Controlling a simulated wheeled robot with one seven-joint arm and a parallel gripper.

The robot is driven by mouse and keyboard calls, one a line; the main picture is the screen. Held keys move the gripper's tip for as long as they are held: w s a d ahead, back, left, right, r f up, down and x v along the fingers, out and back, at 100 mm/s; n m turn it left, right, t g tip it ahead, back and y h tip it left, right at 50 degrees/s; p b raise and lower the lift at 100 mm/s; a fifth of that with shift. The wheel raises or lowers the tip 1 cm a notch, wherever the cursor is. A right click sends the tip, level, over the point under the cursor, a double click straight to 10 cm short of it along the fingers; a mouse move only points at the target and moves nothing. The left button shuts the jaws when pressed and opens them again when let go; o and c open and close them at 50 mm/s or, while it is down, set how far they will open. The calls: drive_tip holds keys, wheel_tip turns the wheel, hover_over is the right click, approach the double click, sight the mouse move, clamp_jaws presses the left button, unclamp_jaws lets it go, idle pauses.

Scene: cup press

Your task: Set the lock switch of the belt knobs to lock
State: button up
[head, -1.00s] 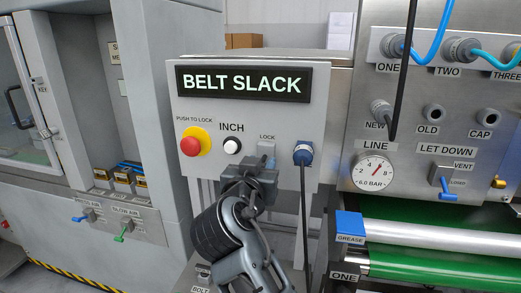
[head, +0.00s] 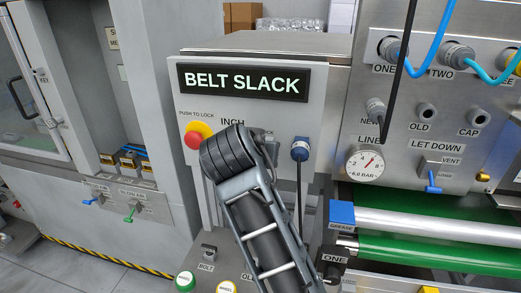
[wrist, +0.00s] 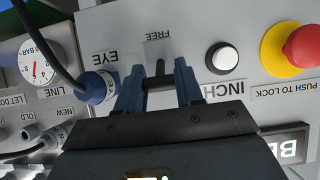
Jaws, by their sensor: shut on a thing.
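The lock switch (wrist: 160,70) shows in the wrist view as a small dark lever on a pale plate, with the word FREE beyond it. My gripper (wrist: 157,84) has its two blue fingers on either side of this lever and is shut on it. The LOCK label is hidden behind the gripper, and I cannot tell exactly which way the lever is set. In the head view my arm covers most of the switch and the gripper. The BELT SLACK panel (head: 300,110) carries the switch.
A red push button on a yellow collar (head: 198,136) is left of my arm. A white INCH button (wrist: 222,57) shows in the wrist view. A blue plug (head: 300,150) with a hanging cable is close to the right. A gauge (head: 365,163) is farther right.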

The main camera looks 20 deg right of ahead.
drive_tip(key=o, duration=1)
drive_tip(key=shift+o, duration=0.2)
drive_tip(key=b+v, duration=0.1)
drive_tip(key=v, duration=0.6)
drive_tip(key=shift+s+r, duration=0.2)
drive_tip(key=shift+r, duration=0.05)
drive_tip(key=shift+a, duration=0.15)
drive_tip(key=shift+f, duration=0.1)
